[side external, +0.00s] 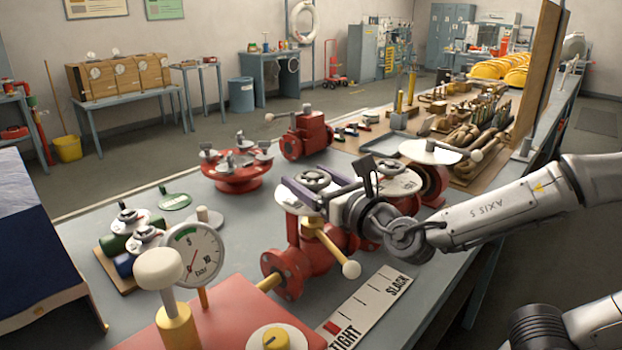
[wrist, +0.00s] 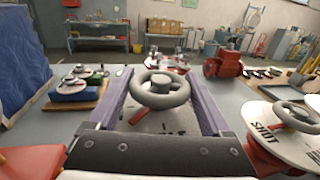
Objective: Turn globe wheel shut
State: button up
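A grey handwheel (side external: 316,178) tops a red valve (side external: 318,258) at the front middle of the bench, over a pale disc. In the wrist view the wheel (wrist: 160,90) is upright on its stem, between the two purple fingers of my gripper (wrist: 160,75). My gripper (side external: 318,190) is open around the wheel, one finger on each side. Whether either finger touches the rim I cannot tell. A second wheel (wrist: 298,112) with a white plate marked SHUT (wrist: 268,130) stands at the right. Lettering on the disc below my wheel is mostly hidden.
A pressure gauge (side external: 193,253) and a cream knob (side external: 160,268) stand at the front left. A TIGHT/SLACK strip (side external: 370,305) lies in front of the valve. A red several-wheeled manifold (side external: 237,178) and a red valve (side external: 306,135) stand behind.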

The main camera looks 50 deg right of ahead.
jog(key=c, duration=0.7)
jog(key=shift+o, duration=0.2)
jog(key=shift+a+m+h, duration=0.1)
jog(key=shift+m+h, duration=0.2)
jog(key=shift+h, duration=0.2)
jog(key=m+g+h, duration=0.1)
jog(key=m+h, duration=0.1)
jog(key=h, duration=0.2)
jog(key=shift+m+g, duration=0.4)
jog(key=m+g+h, duration=0.3)
jog(key=h, duration=0.1)
jog(key=shift+m+g+h, duration=0.3)
jog(key=shift+m+h, duration=0.1)
jog(key=shift+s+d+m+g+h, duration=0.1)
jog(key=shift+d+m+g+h, duration=0.1)
jog(key=shift+m+g+h, duration=0.65)
jog(key=shift+r+g, duration=0.1)
jog(key=shift+g, duration=0.25)
jog(key=o, duration=1.2)
jog(key=shift+c, duration=0.2)
